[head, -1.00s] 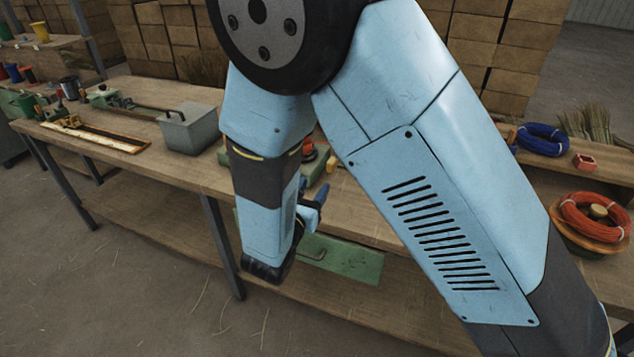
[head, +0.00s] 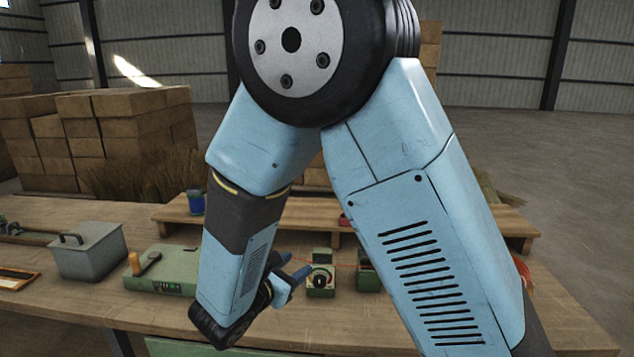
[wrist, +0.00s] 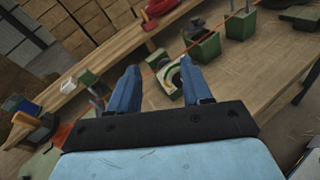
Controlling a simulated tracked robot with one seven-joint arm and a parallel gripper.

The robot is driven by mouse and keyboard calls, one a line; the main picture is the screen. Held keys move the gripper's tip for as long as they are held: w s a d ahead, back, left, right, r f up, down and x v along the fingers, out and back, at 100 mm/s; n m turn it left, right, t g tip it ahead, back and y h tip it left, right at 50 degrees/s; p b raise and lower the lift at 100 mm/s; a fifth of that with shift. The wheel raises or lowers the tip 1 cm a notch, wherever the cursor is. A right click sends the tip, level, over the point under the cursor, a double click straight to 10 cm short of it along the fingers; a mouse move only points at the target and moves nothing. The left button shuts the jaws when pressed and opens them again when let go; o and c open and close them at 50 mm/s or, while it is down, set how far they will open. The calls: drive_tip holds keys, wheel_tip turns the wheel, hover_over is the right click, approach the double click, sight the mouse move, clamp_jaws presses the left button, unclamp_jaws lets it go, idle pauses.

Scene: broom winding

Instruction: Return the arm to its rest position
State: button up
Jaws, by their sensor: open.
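My gripper (head: 294,272) shows low in the middle of the head view, partly hidden behind my light-blue forearm. My arm is folded, with its elbow high in front of the camera. In the wrist view the two blue fingers of my gripper (wrist: 160,66) stand apart with nothing held between them. A small green device with a round pale face (wrist: 170,78) shows between and beyond the fingertips. In the head view this green device (head: 321,281) is just right of the fingers. I cannot tell the distance between them.
The workbench (head: 75,290) spans the lower view. A grey lidded box (head: 88,252) and a green machine with an orange knob (head: 160,272) stand left of my arm. A raised shelf (head: 480,212) runs along the back. An orange wire (wrist: 215,40) crosses behind the fingers.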

drive_tip(key=s+d+r+m+g, duration=0.1)
drive_tip(key=d+r+m+g, duration=0.25)
drive_tip(key=d, duration=0.45)
drive_tip(key=s+d+r+m+g, duration=0.2)
drive_tip(key=d+m+g, duration=0.1)
drive_tip(key=d+m, duration=0.3)
drive_tip(key=s+d+r+m+g, duration=0.1)
drive_tip(key=d+r+m+g, duration=0.25)
drive_tip(key=d, duration=0.55)
drive_tip(key=s+d+r+m+t+y, duration=0.1)
drive_tip(key=s+d+r+m+y, duration=0.2)
drive_tip(key=s+m, duration=0.3)
drive_tip(key=s+d+r+m+y, duration=0.3)
drive_tip(key=s+r+m+y, duration=0.2)
drive_tip(key=s+m, duration=0.2)
drive_tip(key=shift+d+r+m+t, duration=0.3)
drive_tip(key=shift+d+m+t, duration=0.1)
drive_tip(key=shift+m, duration=0.2)
